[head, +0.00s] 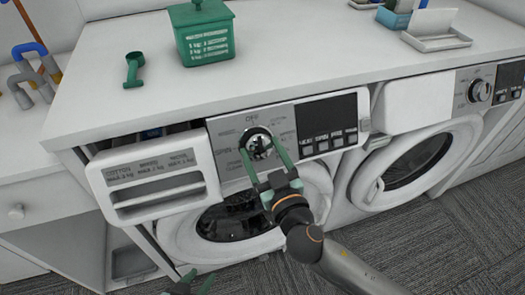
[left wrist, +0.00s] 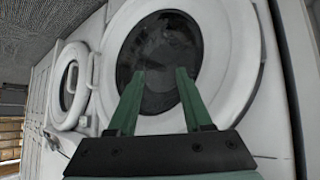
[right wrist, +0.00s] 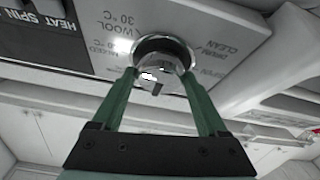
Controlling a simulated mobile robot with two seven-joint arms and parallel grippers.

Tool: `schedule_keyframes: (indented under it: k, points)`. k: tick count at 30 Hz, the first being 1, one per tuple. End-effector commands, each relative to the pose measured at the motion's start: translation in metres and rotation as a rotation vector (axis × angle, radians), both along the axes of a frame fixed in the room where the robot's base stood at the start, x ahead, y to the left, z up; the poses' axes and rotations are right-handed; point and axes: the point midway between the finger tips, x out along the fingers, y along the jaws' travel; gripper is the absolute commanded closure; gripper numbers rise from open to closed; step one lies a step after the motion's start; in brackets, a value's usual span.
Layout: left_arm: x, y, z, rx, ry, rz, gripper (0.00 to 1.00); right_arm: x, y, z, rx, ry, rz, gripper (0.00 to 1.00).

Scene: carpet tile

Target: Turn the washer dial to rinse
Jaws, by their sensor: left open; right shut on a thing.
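The washer dial (head: 258,141) is a round chrome knob on the grey control panel of the left washer, with printed programme names around it and OFF above it. My right gripper (head: 260,152) is shut on the dial, one finger on each side. In the right wrist view the dial (right wrist: 158,68) sits between the fingertips, with a dark mark on its lower face in that picture. WOOL, MIXED and DRUM CLEAN labels show; I cannot read rinse. My left gripper (head: 190,284) is open and empty, low at the bottom edge; in its wrist view it faces the round door (left wrist: 160,45).
The detergent drawer (head: 155,180) stands out left of the panel. A dark display (head: 327,117) is right of the dial. A second washer (head: 415,150) stands to the right. A green box (head: 204,40) and green scoop (head: 133,70) lie on the white countertop (head: 290,55).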

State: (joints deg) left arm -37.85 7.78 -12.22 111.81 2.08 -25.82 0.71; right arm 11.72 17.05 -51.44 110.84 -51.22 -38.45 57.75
Motion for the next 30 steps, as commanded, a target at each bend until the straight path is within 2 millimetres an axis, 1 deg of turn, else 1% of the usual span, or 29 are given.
schedule_keyframes:
  k: [8, 14, 17, 20, 24, 30]
  points:
    - [0.001, 0.0, 0.007, 0.0, -0.005, 0.001, 0.5, 0.001, -0.001, 0.002, -0.054, -0.019, 0.027, 0.79]
    - [0.003, 0.004, 0.018, 0.004, -0.017, 0.009, 0.5, 0.001, -0.002, 0.004, -0.162, -0.054, 0.086, 0.79]
    - [0.003, 0.009, 0.026, 0.009, -0.023, 0.018, 0.5, 0.002, -0.003, 0.006, -0.235, -0.076, 0.125, 0.79]
    - [-0.002, 0.017, 0.03, 0.019, -0.018, 0.032, 0.5, 0.002, -0.003, 0.007, -0.307, -0.101, 0.164, 0.79]
    - [-0.009, 0.018, 0.041, 0.02, 0.0, 0.033, 0.5, 0.003, -0.004, 0.008, -0.408, -0.133, 0.216, 0.79]
    - [-0.009, 0.016, 0.065, 0.017, -0.003, 0.03, 0.5, 0.003, -0.005, 0.008, -0.528, -0.175, 0.282, 0.79]
